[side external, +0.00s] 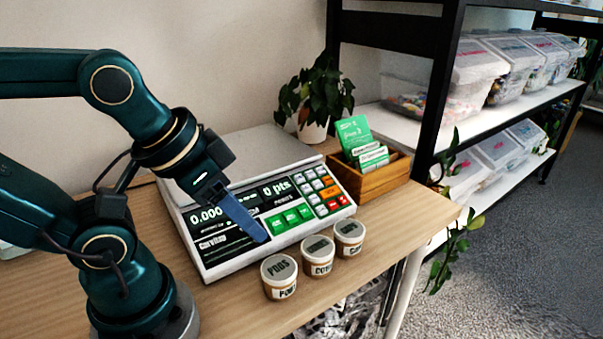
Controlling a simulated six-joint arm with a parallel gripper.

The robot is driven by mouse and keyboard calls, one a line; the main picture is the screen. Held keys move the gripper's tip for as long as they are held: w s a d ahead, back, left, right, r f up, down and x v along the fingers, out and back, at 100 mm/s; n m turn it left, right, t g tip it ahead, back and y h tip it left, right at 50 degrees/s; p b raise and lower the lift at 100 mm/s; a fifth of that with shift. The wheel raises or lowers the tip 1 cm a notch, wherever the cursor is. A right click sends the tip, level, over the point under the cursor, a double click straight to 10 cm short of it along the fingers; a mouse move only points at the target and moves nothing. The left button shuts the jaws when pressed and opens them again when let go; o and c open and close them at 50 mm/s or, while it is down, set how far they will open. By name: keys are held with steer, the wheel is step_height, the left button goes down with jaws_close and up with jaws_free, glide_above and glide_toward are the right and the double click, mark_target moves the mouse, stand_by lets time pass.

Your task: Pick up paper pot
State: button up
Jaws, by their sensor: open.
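Three small tan pots with lettered lids stand in a row on the wooden table, in front of the scale. The left pot (279,277) has a lid that seems to read "PODS". The lettering on the middle pot (318,256) and the right pot (349,238) is too small to read surely, so I cannot tell which is the paper pot. My gripper (258,232), with blue fingers, is open and empty. In the picture it is over the scale's front panel, up and left of the pots, apart from them.
A white scale (240,262) with a display and keys stands behind the pots. A wooden box (377,180) with green and white cards and a potted plant (313,125) are at the back. The table (235,310) ends close in front of the pots. A black-framed shelf stands right.

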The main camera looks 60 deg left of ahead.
steer(key=o, duration=0.5)
steer(key=shift+c, duration=0.2)
